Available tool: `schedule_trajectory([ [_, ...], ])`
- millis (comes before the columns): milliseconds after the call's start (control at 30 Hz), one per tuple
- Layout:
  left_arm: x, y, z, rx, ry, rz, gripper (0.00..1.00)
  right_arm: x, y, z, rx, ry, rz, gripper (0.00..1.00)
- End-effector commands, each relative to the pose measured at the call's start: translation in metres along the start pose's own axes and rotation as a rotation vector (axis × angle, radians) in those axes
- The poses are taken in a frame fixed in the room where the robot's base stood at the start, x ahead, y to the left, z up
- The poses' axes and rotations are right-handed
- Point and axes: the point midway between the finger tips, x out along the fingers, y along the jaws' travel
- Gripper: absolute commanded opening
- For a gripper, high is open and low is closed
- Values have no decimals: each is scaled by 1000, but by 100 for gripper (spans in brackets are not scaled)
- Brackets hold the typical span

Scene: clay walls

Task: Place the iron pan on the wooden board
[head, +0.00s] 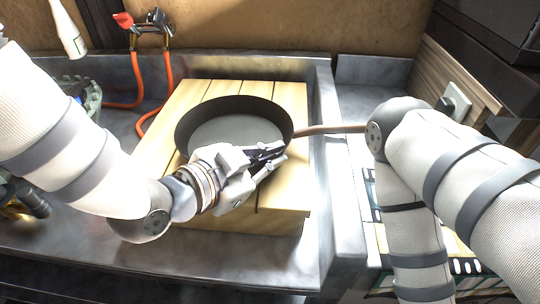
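The dark iron pan (237,129) is in the head view, over the slatted wooden board (292,95). It looks level and appears to rest on the board. Its long brownish handle (330,129) points right, past the board's edge, and its far end is hidden behind my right arm. My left gripper (279,153) is over the pan's near right rim, close to the handle's root. Its fingers hide that part of the rim, so I cannot tell whether they grip it. My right arm shows at the right, but its gripper is out of view.
The board lies on a grey metal counter (260,270) with a raised divider (340,215) to its right. Red hoses with valves (150,29) and a pale bottle (67,28) are at the back left. A wall socket (456,102) is at the right.

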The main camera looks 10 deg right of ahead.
Motion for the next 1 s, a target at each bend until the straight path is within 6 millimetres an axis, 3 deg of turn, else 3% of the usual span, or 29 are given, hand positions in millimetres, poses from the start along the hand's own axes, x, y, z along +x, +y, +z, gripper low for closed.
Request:
schedule_trajectory([
  [133,1,0,1,4,5,-3,0,0,0,0,0,-1,0,40],
  [233,1,0,2,1,0,-1,25,0,0,0,0,0,0,40],
  [600,-2,-1,-2,1,1,-1,25,-1,0,-1,0,3,0,40],
  [1000,-79,-2,-3,2,0,-4,25,-16,0,-9,0,47,-2,40],
])
